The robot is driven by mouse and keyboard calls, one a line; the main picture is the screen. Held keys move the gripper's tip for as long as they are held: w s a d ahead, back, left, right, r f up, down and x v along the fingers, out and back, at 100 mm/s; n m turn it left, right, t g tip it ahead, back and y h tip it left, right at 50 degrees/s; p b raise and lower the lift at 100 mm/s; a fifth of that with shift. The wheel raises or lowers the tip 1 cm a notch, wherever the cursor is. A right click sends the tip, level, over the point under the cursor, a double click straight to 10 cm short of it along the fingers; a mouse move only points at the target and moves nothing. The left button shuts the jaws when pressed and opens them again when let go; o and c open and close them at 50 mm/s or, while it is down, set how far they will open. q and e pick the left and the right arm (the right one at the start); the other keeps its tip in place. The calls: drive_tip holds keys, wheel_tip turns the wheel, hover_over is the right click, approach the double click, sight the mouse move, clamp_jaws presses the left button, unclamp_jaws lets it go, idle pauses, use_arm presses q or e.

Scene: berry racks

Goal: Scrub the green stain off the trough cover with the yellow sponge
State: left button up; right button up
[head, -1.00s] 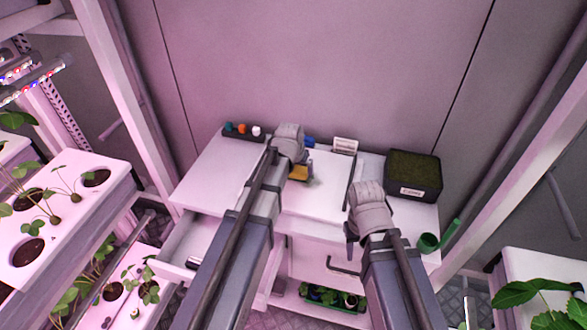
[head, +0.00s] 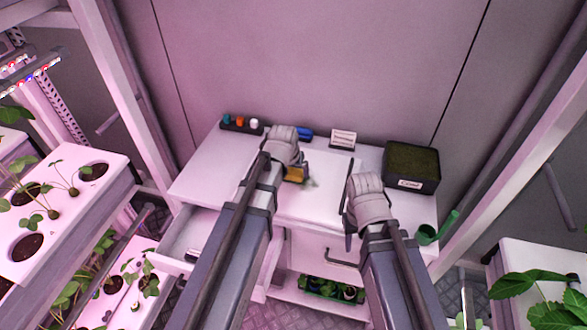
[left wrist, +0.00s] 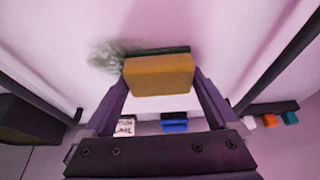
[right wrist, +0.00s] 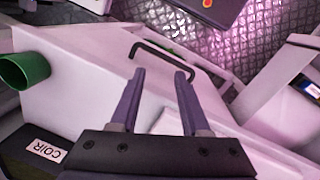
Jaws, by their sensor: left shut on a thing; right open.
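The yellow sponge (head: 296,174), with a dark green underside, is held between the fingers of my left gripper (left wrist: 160,85). In the left wrist view the sponge (left wrist: 160,74) is low at the white trough cover (left wrist: 225,65); whether it touches is not clear. The stain (left wrist: 106,57) is a faint grey-green smudge beside the sponge, partly hidden by it. In the head view the stain (head: 312,184) shows just right of the sponge on the cover (head: 325,202). My right gripper (right wrist: 157,75) is open and empty near the bench's front.
A dark crate (head: 411,182) stands at the back right, with a green cup (head: 427,234) before it. A blue item (head: 305,134), a label card (head: 343,139) and a rack of small knobs (head: 240,126) line the back. A drawer (head: 190,243) is open front left.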

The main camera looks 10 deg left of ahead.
sight(295, 183)
use_arm(q)
drive_tip(key=shift+s+a+r, duration=0.1)
drive_tip(key=shift+s, duration=1.75)
drive_tip(key=shift+d, duration=0.85)
drive_tip(key=shift+w+d, duration=0.1)
drive_tip(key=shift+w, duration=1.8)
drive_tip(key=shift+w+d, duration=0.1)
drive_tip(key=shift+w, duration=1.95)
wheel_tip(295, 183, up, 6)
drive_tip(key=p, duration=0.6)
drive_tip(key=shift+s, duration=0.1)
